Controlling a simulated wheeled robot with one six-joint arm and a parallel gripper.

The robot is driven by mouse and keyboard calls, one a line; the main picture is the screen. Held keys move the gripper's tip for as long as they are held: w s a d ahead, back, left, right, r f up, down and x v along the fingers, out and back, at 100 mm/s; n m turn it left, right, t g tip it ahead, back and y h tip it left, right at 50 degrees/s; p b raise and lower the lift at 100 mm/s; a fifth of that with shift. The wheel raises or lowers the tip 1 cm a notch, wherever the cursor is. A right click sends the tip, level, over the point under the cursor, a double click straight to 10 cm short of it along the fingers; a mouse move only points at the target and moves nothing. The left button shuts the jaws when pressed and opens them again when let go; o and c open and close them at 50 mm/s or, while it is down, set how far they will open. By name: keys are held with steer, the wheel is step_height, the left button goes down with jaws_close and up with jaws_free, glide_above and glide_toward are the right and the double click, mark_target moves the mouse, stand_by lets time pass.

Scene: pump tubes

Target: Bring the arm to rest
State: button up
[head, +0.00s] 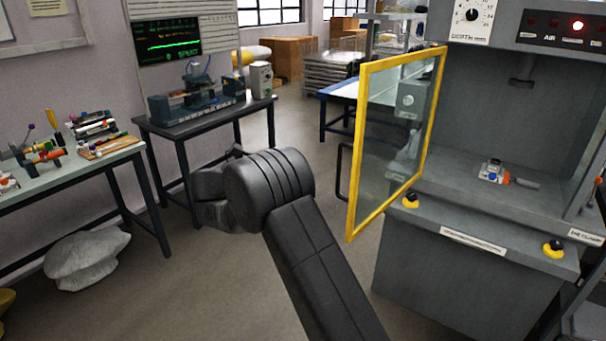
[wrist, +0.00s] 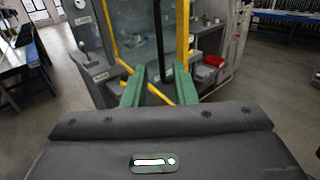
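My arm (head: 315,255) reaches up from the bottom of the head view, its dark rounded wrist joint in mid-picture. In the head view my gripper's fingers are hidden. In the wrist view my gripper (wrist: 159,76) shows two green fingers standing apart, and I see nothing held between them.
The yellow-framed glass door (head: 352,190) of the grey press cabinet (head: 465,270) stands open, right of my arm. A small fixture (head: 492,172) sits inside the cabinet. A left table (head: 75,172) holds tubes and tools; a dark bench (head: 205,122) stands behind.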

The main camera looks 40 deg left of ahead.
mark_target(338, 167)
stand_by(0.4)
steer(key=p+x, duration=0.2)
steer(key=x, duration=1.1)
steer(key=shift+w+d, duration=0.15)
steer(key=shift+w, duration=0.05)
steer(key=shift+d+r+p, duration=0.1)
steer(key=shift+r+p, duration=0.05)
steer(key=shift+p, duration=0.15)
